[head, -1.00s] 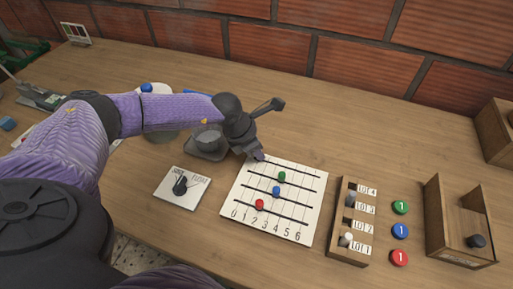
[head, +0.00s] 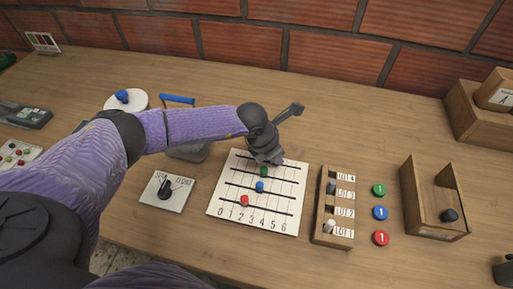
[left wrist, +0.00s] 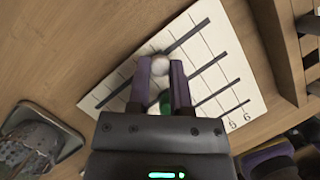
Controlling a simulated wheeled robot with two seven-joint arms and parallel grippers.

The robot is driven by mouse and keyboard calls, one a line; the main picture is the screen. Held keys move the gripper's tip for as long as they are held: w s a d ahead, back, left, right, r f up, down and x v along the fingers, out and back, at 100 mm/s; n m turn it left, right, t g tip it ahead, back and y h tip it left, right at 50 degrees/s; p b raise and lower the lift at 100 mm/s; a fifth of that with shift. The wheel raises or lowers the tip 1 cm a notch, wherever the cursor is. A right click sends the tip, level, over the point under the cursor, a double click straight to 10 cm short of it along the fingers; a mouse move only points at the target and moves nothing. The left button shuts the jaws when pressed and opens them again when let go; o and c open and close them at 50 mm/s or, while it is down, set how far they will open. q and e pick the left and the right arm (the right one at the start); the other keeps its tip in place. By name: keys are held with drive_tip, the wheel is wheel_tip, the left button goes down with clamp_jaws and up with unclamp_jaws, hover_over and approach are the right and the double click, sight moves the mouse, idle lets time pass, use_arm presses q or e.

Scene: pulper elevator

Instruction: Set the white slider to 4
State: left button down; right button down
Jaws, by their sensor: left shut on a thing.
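The white slider board (head: 219,196) lies on the table with several dark rails and the numbers 0 to 6 along its near edge. My left gripper (head: 268,160) is over its far rail, near the middle. In the left wrist view the fingers (left wrist: 163,78) are shut around the white slider (left wrist: 160,64), which the gripper hides in the head view. The green knob (head: 263,172) is on the rail just below the gripper and also shows in the left wrist view (left wrist: 165,104). The blue knob (head: 259,187) and red knob (head: 244,200) sit on nearer rails.
A dial plate (head: 167,191) lies left of the board. A wooden lot rack (head: 333,208) stands close on the right, beside green, blue and red discs (head: 380,213). An open wooden box (head: 436,200) is further right. A grey scoop-like object (left wrist: 32,145) shows in the left wrist view.

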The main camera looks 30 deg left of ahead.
use_arm(q)
drive_tip(key=shift+d, duration=0.1)
drive_tip(key=c, duration=0.5)
unclamp_jaws()
drive_tip(key=shift+r, duration=0.1)
drive_tip(key=p+v, duration=0.3)
drive_tip(key=v, duration=0.7)
